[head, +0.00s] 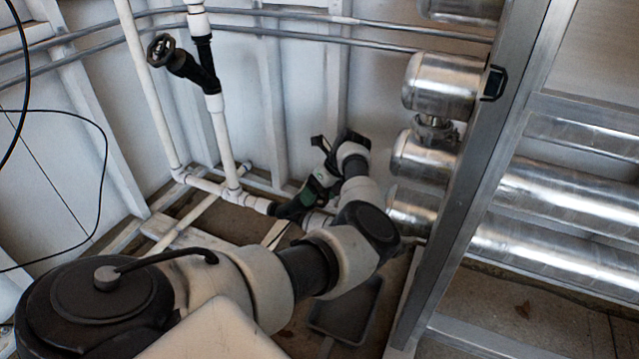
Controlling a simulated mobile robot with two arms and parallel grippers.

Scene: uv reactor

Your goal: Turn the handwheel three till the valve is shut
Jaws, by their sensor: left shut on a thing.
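A dark valve (288,209) sits in the low white pipe near the floor, in the middle of the head view. Its stem side slants up to the right towards my left gripper (325,160). My left arm reaches in from the lower left, and the gripper is shut at this valve's handwheel. The wheel is mostly hidden by the gripper and wrist, so its rim and angle cannot be made out. No number shows on the valve. My right gripper is not in view.
Another black valve with a handwheel (160,49) is on the upright white pipe at upper left. Shiny metal cylinders (440,86) and a grey metal frame post (478,180) stand close on the right. A black cable (104,165) hangs at left.

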